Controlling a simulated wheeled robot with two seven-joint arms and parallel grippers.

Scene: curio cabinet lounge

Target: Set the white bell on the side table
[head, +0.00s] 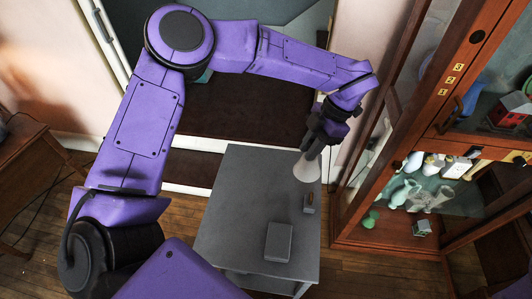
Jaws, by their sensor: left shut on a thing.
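The white bell (307,171) shows in the head view at the back right part of the grey side table (232,215). My left gripper (313,152) comes down from above and is shut on the top of the bell, hiding its handle. The bell hangs mouth down, nearly upright. I cannot tell whether its rim touches the tabletop or is just above it. My right gripper is not in view.
The table's left half is bare. A wooden cabinet (447,95) at right holds a red house (510,113) and several vases. A wooden desk (28,165) stands at left.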

